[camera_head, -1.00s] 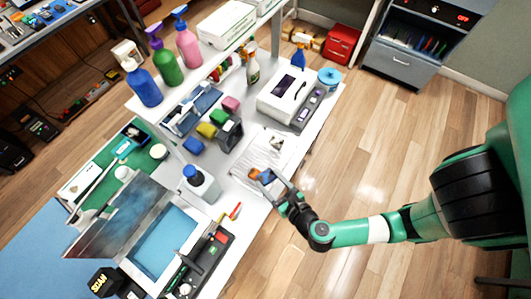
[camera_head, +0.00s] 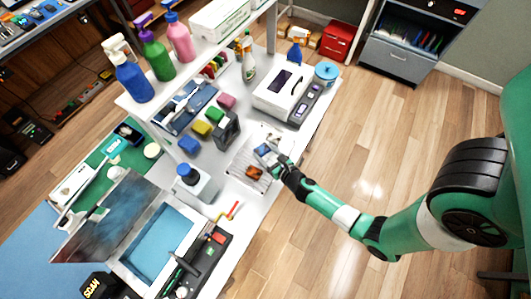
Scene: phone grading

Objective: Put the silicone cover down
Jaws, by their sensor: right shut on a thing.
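My right gripper (camera_head: 272,158) is over the far part of a white sheet with print (camera_head: 243,160) on the table. It is shut on a small blue piece (camera_head: 263,149), which looks like the silicone cover; the fingers hide part of it. I cannot tell whether the piece touches the sheet. A small orange-brown item (camera_head: 254,173) lies on the sheet just nearer than the gripper. My left gripper is not in view.
A white box-shaped device (camera_head: 283,93) stands beyond the sheet. A dark stand (camera_head: 227,130) and coloured blocks (camera_head: 201,128) are to its left. A pump bottle (camera_head: 192,183) and an open case with a blue inside (camera_head: 160,240) are nearer.

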